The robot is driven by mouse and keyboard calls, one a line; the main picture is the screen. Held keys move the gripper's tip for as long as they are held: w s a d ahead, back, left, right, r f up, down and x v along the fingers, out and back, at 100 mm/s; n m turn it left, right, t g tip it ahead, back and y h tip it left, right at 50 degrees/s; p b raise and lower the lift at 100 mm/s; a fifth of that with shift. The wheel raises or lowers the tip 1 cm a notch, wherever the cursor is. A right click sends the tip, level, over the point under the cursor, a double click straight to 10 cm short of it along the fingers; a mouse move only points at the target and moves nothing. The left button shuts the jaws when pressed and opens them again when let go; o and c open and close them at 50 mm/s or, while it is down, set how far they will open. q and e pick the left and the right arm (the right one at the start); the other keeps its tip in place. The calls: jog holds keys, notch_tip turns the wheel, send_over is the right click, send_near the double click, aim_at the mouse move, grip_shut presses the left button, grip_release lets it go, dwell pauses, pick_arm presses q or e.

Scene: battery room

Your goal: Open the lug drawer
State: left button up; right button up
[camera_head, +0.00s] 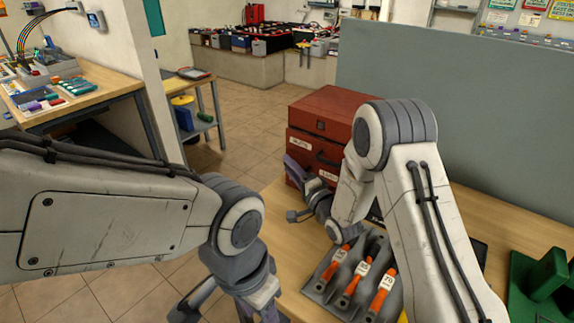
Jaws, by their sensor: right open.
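A red drawer chest (335,103) stands on the wooden bench, with dark handles and white labels on its front. The upper label (300,144) and the lower label (327,176) are too small to read surely. I cannot tell which drawer is the lug drawer. No drawer visibly stands out. My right gripper (293,190) is open and empty in front of the chest's lower front, its fingers spread and its arm hiding the chest's lower right part. I cannot tell whether it touches the chest. My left gripper (225,306) hangs at the bottom edge, its fingertips partly cut off.
A grey holder (318,286) with several orange-handled tools stands below my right forearm. A green object (540,276) is at the right. A grey partition (460,95) rises behind the bench. A side table (75,95) is at the left; tiled floor is open between.

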jog(key=shift+d, duration=0.3)
grip_shut()
dwell(1.1)
